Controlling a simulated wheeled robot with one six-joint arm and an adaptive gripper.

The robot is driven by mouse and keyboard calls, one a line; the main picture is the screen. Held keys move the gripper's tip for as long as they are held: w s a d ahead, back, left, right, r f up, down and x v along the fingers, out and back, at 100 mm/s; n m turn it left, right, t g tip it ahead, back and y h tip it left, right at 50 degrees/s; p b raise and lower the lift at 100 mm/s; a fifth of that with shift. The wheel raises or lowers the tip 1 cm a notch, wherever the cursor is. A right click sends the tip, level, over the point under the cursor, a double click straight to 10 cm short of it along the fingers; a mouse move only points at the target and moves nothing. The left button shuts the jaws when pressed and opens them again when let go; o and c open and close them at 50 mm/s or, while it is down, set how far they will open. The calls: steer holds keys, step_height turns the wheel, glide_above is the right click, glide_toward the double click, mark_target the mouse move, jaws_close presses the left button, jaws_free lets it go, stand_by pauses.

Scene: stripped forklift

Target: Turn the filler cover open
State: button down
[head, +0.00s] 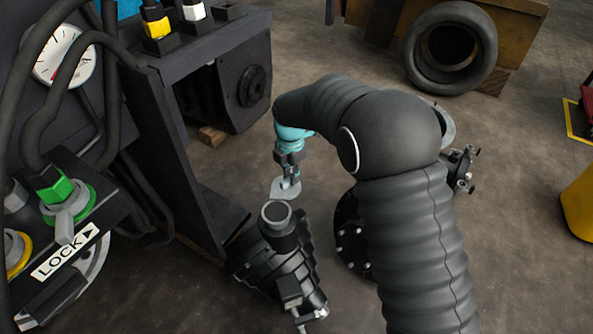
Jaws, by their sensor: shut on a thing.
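The filler neck (276,213) is a short dark upright tube with a pale grey rim, on top of a black ribbed housing (272,262). Its round top faces up and is not covered by the disc. The filler cover (280,194) appears as a small light grey disc just behind the neck, partly hidden by my gripper. My gripper (289,184) points down there from the turquoise wrist and is shut on the cover. Its fingertips are small in the picture, so the exact hold is hard to see.
A black forklift frame (165,150) with hoses stands at left. A green-collared lever (62,205) and a LOCK label (65,252) are at lower left. A tyre (450,48) lies at the back right. Open floor (530,260) lies right of my arm.

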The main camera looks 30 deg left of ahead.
steer(key=shift+a, duration=0.15)
steer(key=c, duration=1.1)
jaws_free()
steer(key=shift+s+a, duration=0.1)
steer(key=shift+s, duration=0.05)
steer(key=shift+d, duration=0.2)
step_height(320, 180, up, 12)
steer(key=shift+r, duration=0.1)
